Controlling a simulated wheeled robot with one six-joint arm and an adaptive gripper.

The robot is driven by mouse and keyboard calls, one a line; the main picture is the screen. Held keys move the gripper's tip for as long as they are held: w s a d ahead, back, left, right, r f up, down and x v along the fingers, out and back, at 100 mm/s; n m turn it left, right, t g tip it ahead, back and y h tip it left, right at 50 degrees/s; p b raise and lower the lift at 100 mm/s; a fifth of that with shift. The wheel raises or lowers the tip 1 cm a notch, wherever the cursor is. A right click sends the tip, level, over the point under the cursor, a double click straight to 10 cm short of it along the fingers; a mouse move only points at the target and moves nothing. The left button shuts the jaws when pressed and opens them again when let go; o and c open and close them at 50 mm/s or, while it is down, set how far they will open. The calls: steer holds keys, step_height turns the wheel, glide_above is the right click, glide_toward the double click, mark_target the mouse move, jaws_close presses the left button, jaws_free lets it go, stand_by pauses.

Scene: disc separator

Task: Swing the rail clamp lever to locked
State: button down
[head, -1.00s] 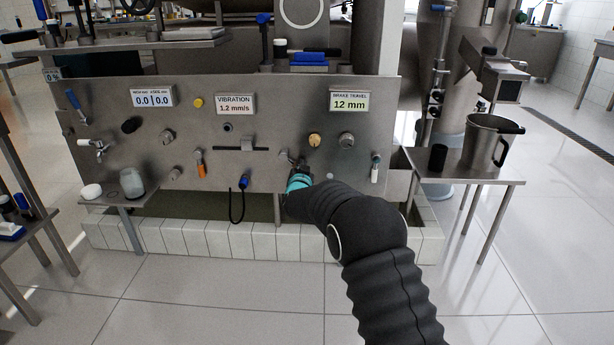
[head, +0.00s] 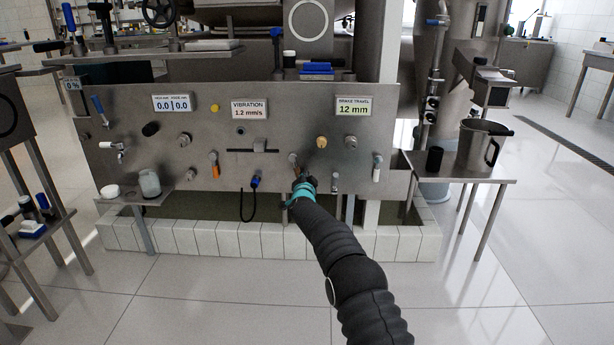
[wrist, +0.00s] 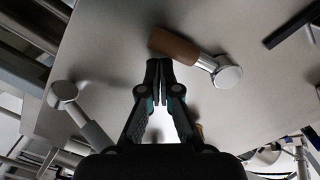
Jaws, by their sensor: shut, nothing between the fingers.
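A lever with a brown-orange grip and a round metal hub (wrist: 228,77) is on the steel panel in the wrist view; I take it to be the rail clamp lever, though no label shows. Its grip lies tilted, with its free end just beyond my fingertips. In the head view the lever (head: 294,160) is small and partly behind my gripper (head: 307,178). In the wrist view my gripper (wrist: 158,65) is shut and empty, its tips close to the grip; whether they touch I cannot tell.
A pale-handled lever (head: 376,168) is right of my gripper, and another orange-handled lever (head: 214,165) is farther left. A slotted slider (head: 265,150) and a yellow knob (head: 322,142) are nearby. A side table (head: 480,168) with a metal jug stands at right. The floor in front is clear.

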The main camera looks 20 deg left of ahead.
steer(key=shift+s+a+f+m, duration=0.2)
steer(key=shift+a+m, duration=0.1)
steer(key=shift+a, duration=0.2)
steer(key=shift+s+a+f+m, duration=0.15)
steer(key=shift+a+m, duration=0.15)
steer(key=shift+a, duration=0.15)
steer(key=shift+s+a, duration=0.1)
